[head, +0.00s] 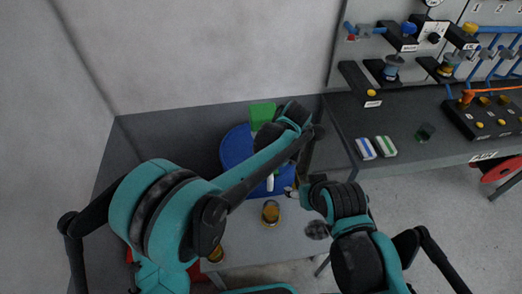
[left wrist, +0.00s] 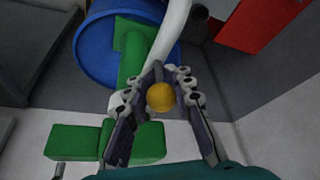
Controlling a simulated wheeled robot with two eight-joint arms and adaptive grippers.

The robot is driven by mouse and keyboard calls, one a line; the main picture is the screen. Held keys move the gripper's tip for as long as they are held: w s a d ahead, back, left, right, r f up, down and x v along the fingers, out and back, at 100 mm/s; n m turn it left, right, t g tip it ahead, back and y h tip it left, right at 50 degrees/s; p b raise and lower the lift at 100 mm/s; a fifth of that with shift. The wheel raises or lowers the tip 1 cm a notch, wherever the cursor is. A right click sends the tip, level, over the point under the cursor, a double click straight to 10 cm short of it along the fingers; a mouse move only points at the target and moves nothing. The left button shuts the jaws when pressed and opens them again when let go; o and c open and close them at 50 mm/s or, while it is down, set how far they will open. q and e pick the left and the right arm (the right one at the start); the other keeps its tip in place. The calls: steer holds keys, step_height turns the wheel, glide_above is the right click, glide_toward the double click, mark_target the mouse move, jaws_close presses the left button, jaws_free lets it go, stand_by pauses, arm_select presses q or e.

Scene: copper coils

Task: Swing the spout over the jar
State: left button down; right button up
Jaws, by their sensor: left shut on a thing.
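In the left wrist view, the fingers of my left gripper (left wrist: 160,92) are closed around a round yellow knob (left wrist: 160,97). A pale curved spout (left wrist: 173,38) runs upward just behind the knob. In the head view, a short white length of the spout (head: 270,182) shows beside the blue drum, below my left forearm, which hides much of it. An amber jar (head: 271,213) stands on the light table (head: 250,243), nearer to me than the visible spout piece.
The blue drum (head: 233,150) and a green block (head: 262,112) stand behind my left arm. Another amber vessel (head: 215,255) is at the table's near left. A dark round item (head: 316,230) lies right of the jar. A dark bench (head: 430,147) stands to the right.

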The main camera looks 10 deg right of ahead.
arm_select(q)
steer(key=shift+d+n, duration=0.3)
steer(key=shift+d, duration=0.1)
steer(key=c, duration=1.3)
jaws_free()
steer(key=shift+d, duration=0.1)
steer(key=v, duration=1.2)
steer(key=shift+w+d, duration=0.1)
steer(key=shift+w, duration=0.05)
